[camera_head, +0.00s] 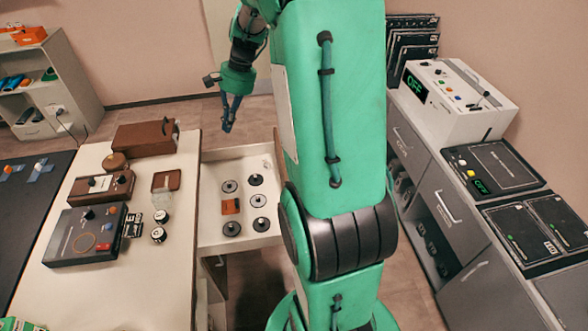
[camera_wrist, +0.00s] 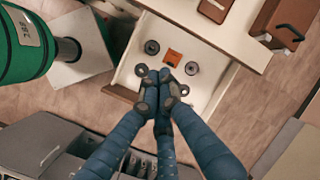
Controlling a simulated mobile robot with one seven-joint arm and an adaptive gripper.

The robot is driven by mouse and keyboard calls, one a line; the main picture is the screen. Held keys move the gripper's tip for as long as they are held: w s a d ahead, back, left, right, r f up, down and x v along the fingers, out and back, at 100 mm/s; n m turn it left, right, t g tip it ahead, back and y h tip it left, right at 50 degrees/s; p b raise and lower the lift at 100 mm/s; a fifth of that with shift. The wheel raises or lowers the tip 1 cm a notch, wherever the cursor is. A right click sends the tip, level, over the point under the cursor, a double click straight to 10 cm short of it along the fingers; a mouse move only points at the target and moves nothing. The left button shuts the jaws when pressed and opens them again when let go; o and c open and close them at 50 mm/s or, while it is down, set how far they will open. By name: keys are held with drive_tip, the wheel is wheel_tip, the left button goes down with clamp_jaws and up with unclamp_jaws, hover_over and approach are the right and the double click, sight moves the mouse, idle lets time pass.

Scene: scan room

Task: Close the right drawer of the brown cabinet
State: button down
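The right drawer (camera_head: 211,240) is pulled out from the right side of a cabinet with a pale top (camera_head: 175,265). Its tray is white and holds several black round pieces and an orange-brown block (camera_head: 231,206). In the wrist view, the drawer (camera_wrist: 134,66) shows a brown front edge (camera_wrist: 119,94). My arm hides the drawer's right end in the head view. My gripper (camera_head: 227,127) points downward, above the drawer's far side in the picture. In the wrist view, my gripper's blue fingers (camera_wrist: 160,84) are together, with nothing seen between them, overlapping the drawer.
A brown box (camera_head: 146,137), a brown device (camera_head: 101,185) and a black device (camera_head: 84,235) stand on the cabinet top. A grey cabinet (camera_head: 465,225) with devices on it stands at right. Shelves (camera_head: 62,88) stand at back left. Bare floor lies behind the drawer.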

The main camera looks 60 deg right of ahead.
drive_tip(key=s+d+f+m+t+y+p, duration=0.15)
drive_tip(key=d+f+m, duration=0.25)
drive_tip(key=d+f, duration=0.65)
drive_tip(key=s+d+f+m+y, duration=0.1)
drive_tip(key=s+d+f+m, duration=0.15)
drive_tip(key=d+f, duration=0.85)
drive_tip(key=s+d+f+m+t+p, duration=0.1)
drive_tip(key=s+d+f+m, duration=0.2)
drive_tip(key=s+d+f, duration=0.3)
drive_tip(key=s+d+f+m+t+y, duration=0.1)
drive_tip(key=s+d+f+m+t, duration=0.1)
drive_tip(key=s+d+f+m, duration=0.2)
drive_tip(key=s+d+f, duration=0.3)
drive_tip(key=d+f, duration=0.3)
drive_tip(key=f, duration=0.2)
drive_tip(key=shift+p, duration=0.4)
drive_tip(key=shift+w+f+t, duration=0.1)
drive_tip(key=shift+f+t, duration=0.05)
drive_tip(key=shift+t, duration=0.1)
drive_tip(key=w+a+f+b, duration=0.1)
drive_tip(key=w+a+f, duration=0.4)
drive_tip(key=w+a, duration=0.3)
drive_tip(key=shift+f, duration=0.2)
